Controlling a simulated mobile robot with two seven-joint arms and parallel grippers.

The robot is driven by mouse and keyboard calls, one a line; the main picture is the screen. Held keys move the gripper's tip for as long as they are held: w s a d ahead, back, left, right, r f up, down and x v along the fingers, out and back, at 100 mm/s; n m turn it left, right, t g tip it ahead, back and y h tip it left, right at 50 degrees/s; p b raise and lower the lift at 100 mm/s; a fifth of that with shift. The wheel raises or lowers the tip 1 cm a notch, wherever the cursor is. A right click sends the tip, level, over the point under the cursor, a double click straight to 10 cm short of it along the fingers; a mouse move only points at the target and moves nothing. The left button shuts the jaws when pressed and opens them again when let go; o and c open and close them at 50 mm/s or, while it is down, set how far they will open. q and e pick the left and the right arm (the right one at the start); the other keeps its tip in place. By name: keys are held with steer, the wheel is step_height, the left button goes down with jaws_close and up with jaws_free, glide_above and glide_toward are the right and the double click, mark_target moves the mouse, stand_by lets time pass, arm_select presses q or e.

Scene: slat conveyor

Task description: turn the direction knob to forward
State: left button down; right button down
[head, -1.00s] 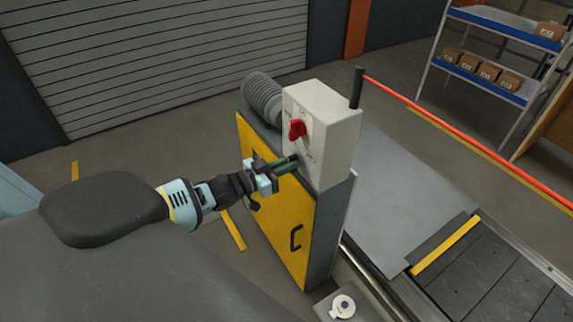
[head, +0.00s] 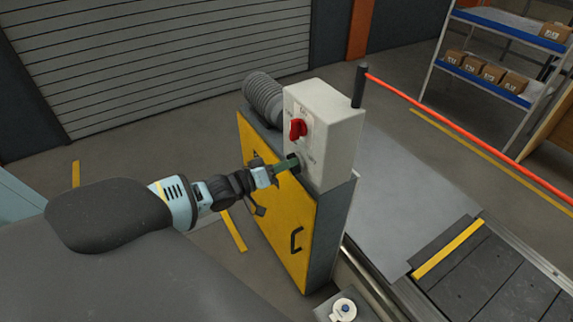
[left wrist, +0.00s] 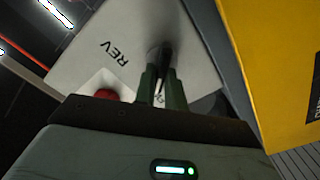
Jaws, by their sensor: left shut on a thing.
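The pale control box (head: 335,135) stands on top of the yellow and grey cabinet. The dark direction knob (left wrist: 164,35) is on the box's front face, between my fingers in the left wrist view. The letters "REV" (left wrist: 120,52) show beside it on the panel. My left gripper (head: 292,164) is shut on this knob below the red switch, and its green fingers (left wrist: 158,88) mostly hide the knob. The knob's pointer and the forward mark cannot be made out. My right gripper is not in view.
A red switch (head: 298,129) sits just above the knob, close to my fingers. The yellow cabinet door (head: 280,220) with a black handle lies below. The conveyor (head: 480,285) runs at the lower right, and a red bar (head: 450,122) extends from the box's post.

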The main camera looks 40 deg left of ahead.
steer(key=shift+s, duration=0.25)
arm_select(q)
steer(key=c, duration=1.5)
jaws_free()
steer(key=shift+o, duration=0.2)
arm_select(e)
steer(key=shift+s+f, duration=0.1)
arm_select(q)
steer(key=v, duration=0.7)
steer(key=shift+s+a, duration=0.15)
steer(key=shift+s, duration=0.2)
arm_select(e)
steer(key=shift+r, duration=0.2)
